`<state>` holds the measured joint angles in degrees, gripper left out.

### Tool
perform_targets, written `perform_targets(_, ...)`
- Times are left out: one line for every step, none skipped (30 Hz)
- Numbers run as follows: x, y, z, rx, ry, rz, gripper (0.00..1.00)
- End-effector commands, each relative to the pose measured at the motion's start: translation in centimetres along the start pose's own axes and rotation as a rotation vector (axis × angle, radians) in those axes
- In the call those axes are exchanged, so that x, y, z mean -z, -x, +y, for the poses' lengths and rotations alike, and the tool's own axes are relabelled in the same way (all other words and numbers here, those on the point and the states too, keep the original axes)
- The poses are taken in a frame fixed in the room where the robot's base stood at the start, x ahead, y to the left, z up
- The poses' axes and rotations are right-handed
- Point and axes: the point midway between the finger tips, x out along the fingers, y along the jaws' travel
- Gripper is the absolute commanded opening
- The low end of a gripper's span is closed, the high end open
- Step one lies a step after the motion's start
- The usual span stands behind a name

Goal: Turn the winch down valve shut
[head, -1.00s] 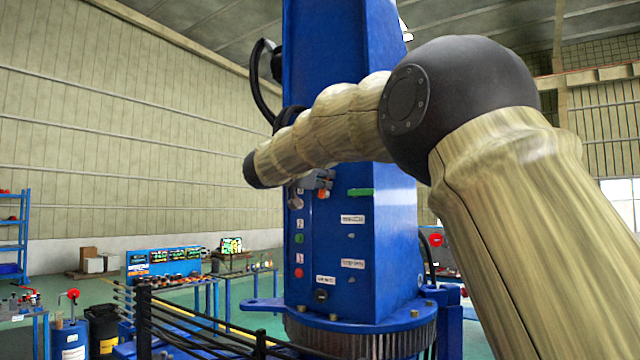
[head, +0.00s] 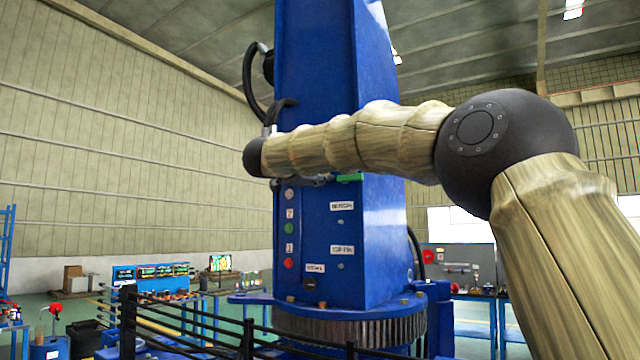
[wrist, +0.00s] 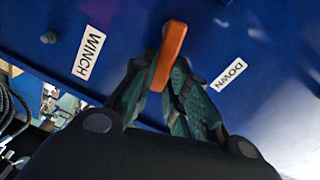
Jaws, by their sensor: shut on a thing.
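The winch down valve's orange handle (wrist: 169,52) shows in the wrist view, on a blue panel between a "WINCH" label (wrist: 89,53) and a "DOWN" label (wrist: 229,74). My gripper (wrist: 164,78) has its green-grey fingers closed on the handle, one on each side. The handle lies tilted in the picture, its top end leaning right. In the head view the blue crane column (head: 375,240) stands in the middle. My arm crosses in front of it and hides the orange handle and most of my gripper there.
A green handle (head: 350,178) shows just below my arm. Lower on the column are round green (head: 289,228) and red (head: 288,263) buttons and white labels. Black rails (head: 190,325) stand in front at lower left. Workbenches (head: 150,280) stand behind on the left.

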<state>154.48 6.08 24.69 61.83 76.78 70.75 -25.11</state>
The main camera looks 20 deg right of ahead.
Motion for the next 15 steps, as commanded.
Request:
perform_targets(-0.43,-0.13,0.99,-0.004,-0.035,-0.003,0.0)
perform_targets(-0.43,-0.15,1.07,-0.004,-0.06,-0.003,0.0)
perform_targets(-0.43,-0.16,1.16,-0.003,-0.089,-0.003,0.0)
perform_targets(-0.43,-0.16,1.22,-0.003,-0.11,-0.003,0.0)
perform_targets(-0.43,-0.15,1.26,-0.003,-0.132,-0.003,0.0)
perform_targets(-0.41,-0.14,1.3,-0.002,-0.158,-0.003,0.0)
perform_targets(-0.39,-0.16,1.32,-0.002,-0.177,-0.003,0.0)
perform_targets(-0.37,-0.16,1.35,-0.002,-0.194,-0.002,0.0)
perform_targets(-0.36,-0.16,1.38,-0.002,-0.216,-0.002,0.0)
perform_targets(-0.35,-0.15,1.4,-0.002,-0.23,-0.002,0.0)
perform_targets(-0.36,-0.14,1.42,-0.002,-0.244,-0.002,0.0)
perform_targets(-0.36,-0.12,1.43,-0.002,-0.261,-0.002,0.0)
perform_targets(-0.35,-0.11,1.44,-0.001,-0.271,-0.002,0.0)
perform_targets(-0.34,-0.1,1.43,-0.001,-0.282,-0.002,0.0)
perform_targets(-0.33,-0.1,1.42,-0.001,-0.294,-0.002,0.0)
